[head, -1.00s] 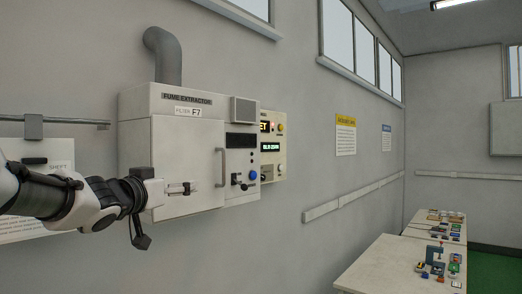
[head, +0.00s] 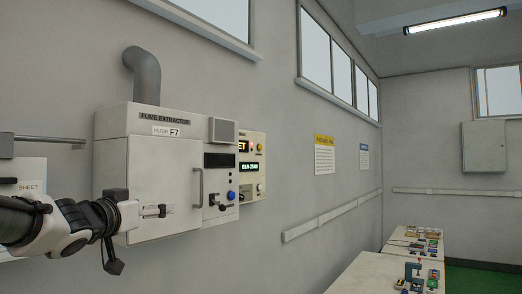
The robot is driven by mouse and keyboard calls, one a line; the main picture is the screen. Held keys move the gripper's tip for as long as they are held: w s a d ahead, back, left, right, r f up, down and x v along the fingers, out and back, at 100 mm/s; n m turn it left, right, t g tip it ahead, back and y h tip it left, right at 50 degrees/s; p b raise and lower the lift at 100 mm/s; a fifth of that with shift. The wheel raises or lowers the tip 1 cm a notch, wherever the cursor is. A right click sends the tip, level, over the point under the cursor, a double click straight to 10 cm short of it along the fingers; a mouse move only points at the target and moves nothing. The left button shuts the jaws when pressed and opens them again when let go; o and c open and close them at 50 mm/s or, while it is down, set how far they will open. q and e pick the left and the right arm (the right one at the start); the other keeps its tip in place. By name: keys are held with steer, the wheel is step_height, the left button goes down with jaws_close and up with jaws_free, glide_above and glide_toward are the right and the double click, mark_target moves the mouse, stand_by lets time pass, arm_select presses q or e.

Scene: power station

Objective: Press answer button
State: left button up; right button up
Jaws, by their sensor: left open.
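A cream wall panel (head: 257,170) sticks out past the right side of the fume extractor, which hides its left part. It has an orange-lit display (head: 243,146), a green-lit display (head: 248,166), a yellow button (head: 259,147) and a small round control (head: 259,187) at its lower right. I cannot read any label marking an answer button. My left gripper (head: 167,211) is open and empty. In the picture it lies in front of the extractor's lower door, left of the panel and apart from it. My right gripper is out of view.
The fume extractor (head: 150,165) is a white box with a door handle (head: 198,192), a blue knob (head: 231,195) and a grey pipe (head: 145,75). A wall rail (head: 330,217) runs to its right. Tables (head: 365,275) with small devices stand at lower right.

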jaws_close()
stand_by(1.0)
